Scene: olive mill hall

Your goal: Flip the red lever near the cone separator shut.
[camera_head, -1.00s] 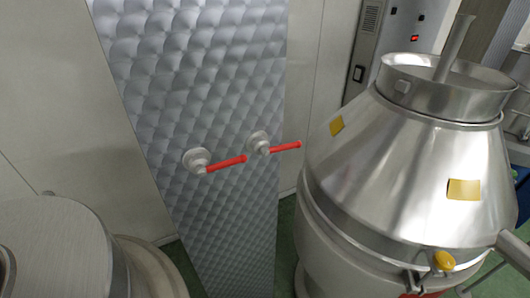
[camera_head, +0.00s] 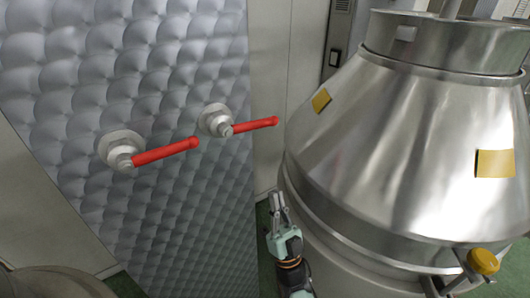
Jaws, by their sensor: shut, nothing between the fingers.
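Two red levers sit on round grey valve bodies on a quilted metal panel (camera_head: 150,220). The right red lever (camera_head: 255,125), the one nearer the cone separator, points right and slightly up from its hub. The left red lever (camera_head: 165,153) points the same way. The steel cone separator (camera_head: 400,150) stands to the right, with the right lever's tip close to its outline in the picture. My gripper (camera_head: 278,202) is below the right lever, in front of the gap between panel and separator. It points up, is shut and empty, and appears apart from both levers.
The separator has yellow labels (camera_head: 495,163) and a yellow knob (camera_head: 483,261) low on its right. A rounded metal vessel (camera_head: 50,284) is at the lower left. The space in front of the panel below the levers looks clear.

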